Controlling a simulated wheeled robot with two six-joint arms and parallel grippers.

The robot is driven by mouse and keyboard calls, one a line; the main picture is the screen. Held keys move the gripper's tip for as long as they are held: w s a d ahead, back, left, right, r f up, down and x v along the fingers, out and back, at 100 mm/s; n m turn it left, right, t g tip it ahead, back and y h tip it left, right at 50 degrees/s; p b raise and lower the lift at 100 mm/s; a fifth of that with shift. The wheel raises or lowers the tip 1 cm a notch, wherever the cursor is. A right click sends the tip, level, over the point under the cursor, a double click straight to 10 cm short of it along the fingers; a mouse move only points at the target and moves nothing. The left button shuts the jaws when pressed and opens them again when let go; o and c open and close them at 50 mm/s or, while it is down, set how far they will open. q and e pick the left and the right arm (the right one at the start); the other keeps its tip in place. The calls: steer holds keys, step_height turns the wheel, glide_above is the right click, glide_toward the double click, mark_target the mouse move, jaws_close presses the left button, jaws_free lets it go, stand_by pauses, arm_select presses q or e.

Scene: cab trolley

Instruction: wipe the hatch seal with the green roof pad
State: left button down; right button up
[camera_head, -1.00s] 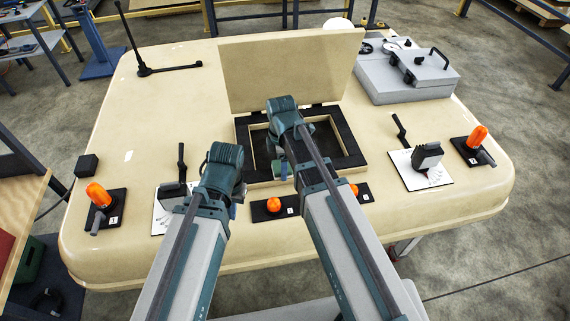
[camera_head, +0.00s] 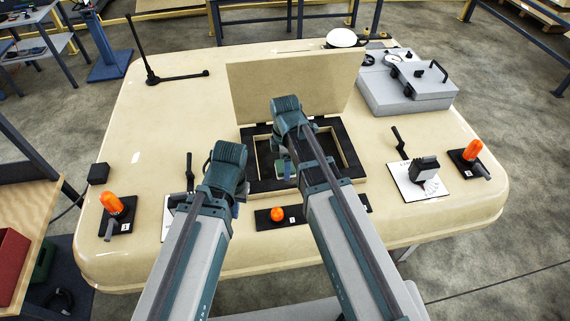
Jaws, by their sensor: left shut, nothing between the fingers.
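The hatch seal (camera_head: 349,150) is the black square frame around the roof hatch opening; my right forearm hides part of it. The beige hatch lid (camera_head: 290,88) stands raised behind it. My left gripper (camera_head: 236,209) points down in front of the frame's left front corner. It is small and partly behind my wrist, shut and empty. My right gripper (camera_head: 284,168) hangs over the left part of the opening; its wrist covers most of it, so its fingers are unclear. I cannot make out a green roof pad for certain.
A grey case (camera_head: 405,85) sits at back right. The back left roof is mostly clear.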

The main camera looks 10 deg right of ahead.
step_height(320, 180, up, 3)
steer(key=p, duration=0.3)
stand_by(0.4)
